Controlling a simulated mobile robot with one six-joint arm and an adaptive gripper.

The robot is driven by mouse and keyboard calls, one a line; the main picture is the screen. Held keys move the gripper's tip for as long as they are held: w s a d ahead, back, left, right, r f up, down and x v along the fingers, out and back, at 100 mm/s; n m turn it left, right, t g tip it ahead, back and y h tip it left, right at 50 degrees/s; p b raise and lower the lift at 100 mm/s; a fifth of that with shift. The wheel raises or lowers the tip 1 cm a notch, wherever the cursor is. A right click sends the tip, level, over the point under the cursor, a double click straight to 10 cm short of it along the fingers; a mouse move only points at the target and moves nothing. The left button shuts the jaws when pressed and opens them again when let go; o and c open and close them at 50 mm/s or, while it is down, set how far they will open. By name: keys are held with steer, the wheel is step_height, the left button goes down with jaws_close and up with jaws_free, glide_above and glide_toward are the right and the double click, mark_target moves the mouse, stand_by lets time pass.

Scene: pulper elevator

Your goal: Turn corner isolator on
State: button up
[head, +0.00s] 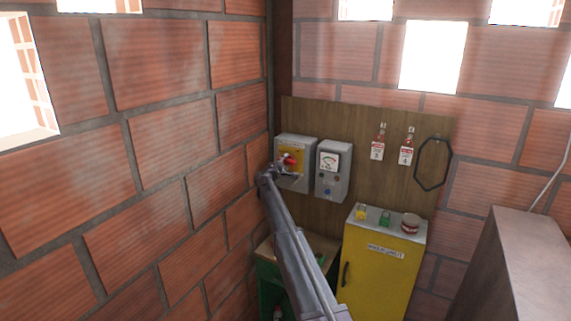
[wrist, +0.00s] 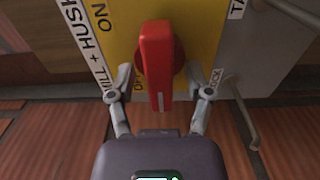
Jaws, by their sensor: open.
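The corner isolator (head: 308,150) is a grey box with a yellow plate and a red rotary handle (head: 289,159), on the wooden board near the wall corner. In the wrist view the red handle (wrist: 157,60) lies lengthwise toward my gripper. The word ON is on the yellow plate (wrist: 112,28) left of the handle; other lettering beside the left finger is partly hidden. My gripper (wrist: 164,88) is open, with one finger on each side of the handle's near end. Gaps show on both sides, so it is not clamped. In the head view my gripper (head: 288,176) is small at the box's front.
A grey meter box (head: 332,172) with buttons hangs just right of the isolator. Tagged padlocks (head: 377,150) and a dark loop (head: 432,165) hang farther right. A yellow cabinet (head: 375,275) and a green stand (head: 268,285) are below. The brick wall (head: 170,130) is close on the left.

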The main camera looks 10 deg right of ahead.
steer(key=shift+a, duration=0.1)
jaws_close()
steer(key=shift+m, duration=0.4)
steer(key=m, duration=0.3)
steer(key=shift+r, duration=0.1)
steer(key=m, duration=0.9)
steer(key=shift+s+r, duration=0.1)
steer(key=m, duration=0.5)
steer(key=shift+d, duration=0.2)
